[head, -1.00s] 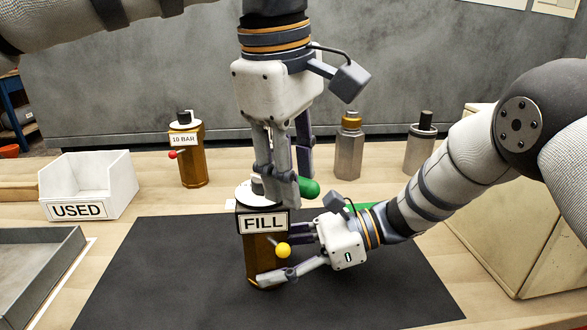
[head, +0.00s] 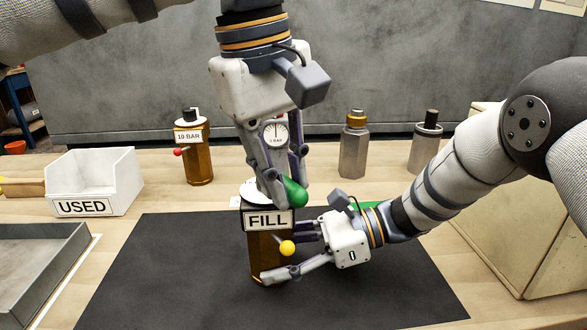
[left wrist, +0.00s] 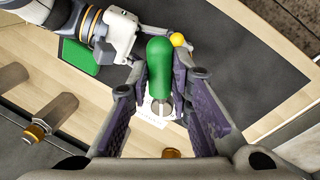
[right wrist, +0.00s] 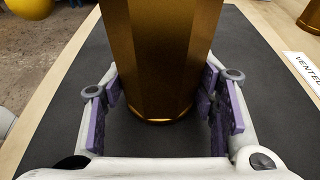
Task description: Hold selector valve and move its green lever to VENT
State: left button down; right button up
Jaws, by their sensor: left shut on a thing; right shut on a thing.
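The selector valve (head: 262,262) is a bronze hexagonal body standing upright on the black mat, with a FILL plate (head: 268,221) and a yellow ball knob (head: 287,248) on its front. Its green lever (head: 294,192) sticks out at the top, towards the front right. My left gripper (head: 277,200) comes down from above and is shut on the green lever, which lies between its fingers in the left wrist view (left wrist: 160,62). My right gripper (head: 282,258) is shut on the lower valve body from the right; its fingers flank the body in the right wrist view (right wrist: 165,100).
A white USED bin (head: 110,185) and a grey tray (head: 40,265) stand at the left. A 10 BAR bronze unit (head: 197,160) and two grey cylinders (head: 354,150) stand behind. A gauge (head: 274,133) shows behind my left fingers. The front of the mat (head: 180,285) is clear.

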pick_arm(q)
jog(key=w+a+m+g, duration=0.1)
jog(key=a+m, duration=0.5)
jog(key=m, duration=0.8)
jog(key=shift+g, duration=0.7)
jog(key=shift+w+a, duration=0.1)
jog(key=c, duration=1.4)
grip_release()
jog(key=shift+c, duration=0.2)
